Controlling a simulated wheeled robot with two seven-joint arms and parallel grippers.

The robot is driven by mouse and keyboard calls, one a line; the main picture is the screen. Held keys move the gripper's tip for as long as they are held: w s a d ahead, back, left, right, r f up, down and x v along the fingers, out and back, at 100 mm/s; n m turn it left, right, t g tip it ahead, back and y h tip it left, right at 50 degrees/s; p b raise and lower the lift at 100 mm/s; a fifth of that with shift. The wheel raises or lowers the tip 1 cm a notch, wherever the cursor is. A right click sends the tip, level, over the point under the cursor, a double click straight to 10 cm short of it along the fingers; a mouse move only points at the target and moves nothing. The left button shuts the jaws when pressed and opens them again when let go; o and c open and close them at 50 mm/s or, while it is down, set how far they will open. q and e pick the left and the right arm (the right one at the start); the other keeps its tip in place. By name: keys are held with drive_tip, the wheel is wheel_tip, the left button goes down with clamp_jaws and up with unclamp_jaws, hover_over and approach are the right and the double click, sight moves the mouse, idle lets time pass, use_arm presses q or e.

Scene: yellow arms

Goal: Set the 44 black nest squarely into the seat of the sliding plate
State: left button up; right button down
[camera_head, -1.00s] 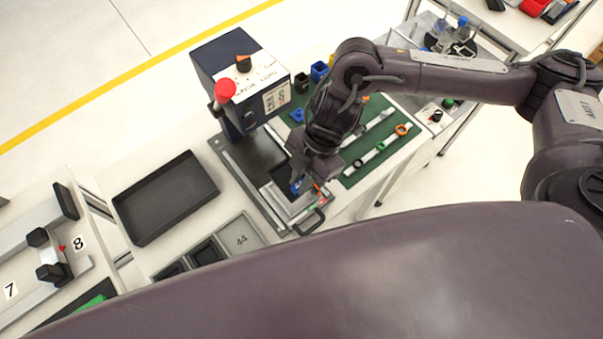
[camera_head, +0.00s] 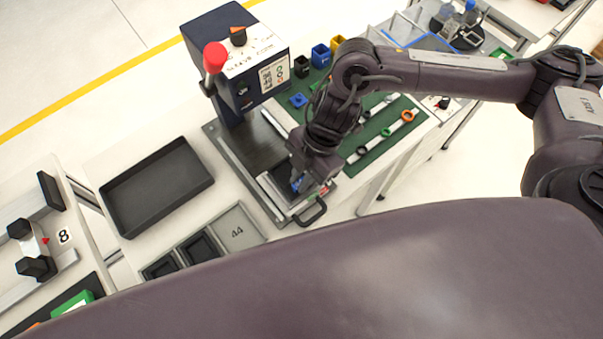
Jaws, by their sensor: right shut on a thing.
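My right gripper (camera_head: 302,183) points down over the front of the press fixture and is shut on the black nest (camera_head: 273,187), a dark, flat piece. The nest shows only partly beside the fingers, at the sliding plate (camera_head: 283,211). The plate is light metal with a black handle (camera_head: 313,212) at its front. The gripper and wrist hide much of the seat, so I cannot tell whether the nest lies flat in it or just above it. My left gripper is not in view.
The blue press (camera_head: 240,75) with a red knob (camera_head: 215,57) stands behind the plate. A rack (camera_head: 238,228) marked 44 has an empty-looking bay there and dark pieces beside it. A black tray (camera_head: 157,187) lies left. A green mat (camera_head: 385,125) with small parts lies right.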

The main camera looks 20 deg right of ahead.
drive_tip(key=shift+f+b, duration=0.3)
drive_tip(key=shift+f, duration=0.45)
idle(0.4)
drive_tip(key=c, duration=1.3)
unclamp_jaws()
drive_tip(key=b+v, duration=0.1)
drive_tip(key=v, duration=0.6)
drive_tip(key=shift+w+d+r, duration=0.1)
drive_tip(key=shift+r, duration=0.25)
